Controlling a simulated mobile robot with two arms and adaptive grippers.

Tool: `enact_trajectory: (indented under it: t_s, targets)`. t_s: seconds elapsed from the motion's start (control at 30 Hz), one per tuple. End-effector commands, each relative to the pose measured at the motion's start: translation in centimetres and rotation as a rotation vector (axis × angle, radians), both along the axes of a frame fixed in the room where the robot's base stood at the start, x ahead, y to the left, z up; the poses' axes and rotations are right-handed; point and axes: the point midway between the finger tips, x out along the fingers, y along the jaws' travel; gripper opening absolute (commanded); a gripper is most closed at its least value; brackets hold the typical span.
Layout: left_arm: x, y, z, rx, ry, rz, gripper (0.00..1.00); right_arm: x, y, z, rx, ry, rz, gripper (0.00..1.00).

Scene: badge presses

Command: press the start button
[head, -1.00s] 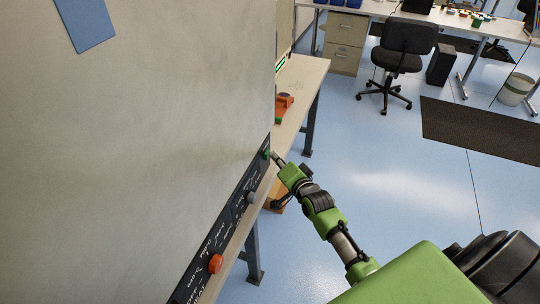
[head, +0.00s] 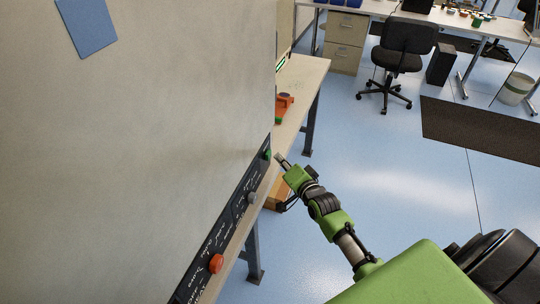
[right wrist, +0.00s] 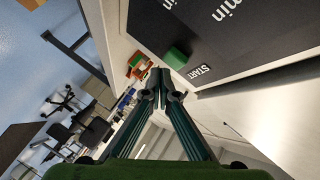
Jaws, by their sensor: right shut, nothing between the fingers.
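The green start button (head: 267,154) sits at the far end of the dark control panel (head: 231,229). In the right wrist view the green button (right wrist: 176,57) stands out beside the START label (right wrist: 199,71), just above the fingertips. My right gripper (head: 280,159) is shut and empty. Its tips are a short way to the right of the button, with a small gap in the head view. The right wrist view also shows the closed fingertips (right wrist: 160,83). My left gripper is not in view.
A grey knob (head: 252,198) and a red button (head: 215,263) sit on the same panel. A workbench (head: 305,75) with an orange object (head: 284,107) stands behind. A chair (head: 404,50) is farther off.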

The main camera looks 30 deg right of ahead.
Motion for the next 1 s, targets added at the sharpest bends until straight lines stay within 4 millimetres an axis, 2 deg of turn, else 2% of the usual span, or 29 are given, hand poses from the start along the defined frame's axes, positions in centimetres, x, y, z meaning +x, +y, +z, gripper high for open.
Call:
enact_trajectory:
  t_s: [0.17, 0.6, 1.0]
  targets:
    - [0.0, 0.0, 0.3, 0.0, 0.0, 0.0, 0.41, -0.6, -0.5, 0.0, -0.003, 0.002, 0.0, 0.0]
    - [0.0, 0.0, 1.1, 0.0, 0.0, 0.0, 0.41, -3.6, -3.1, 0.0, -0.001, 0.001, 0.0, 0.0]
    - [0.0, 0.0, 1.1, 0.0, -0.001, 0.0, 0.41, -3.8, -3.3, 0.0, 0.0, -0.001, -0.001, 0.0]
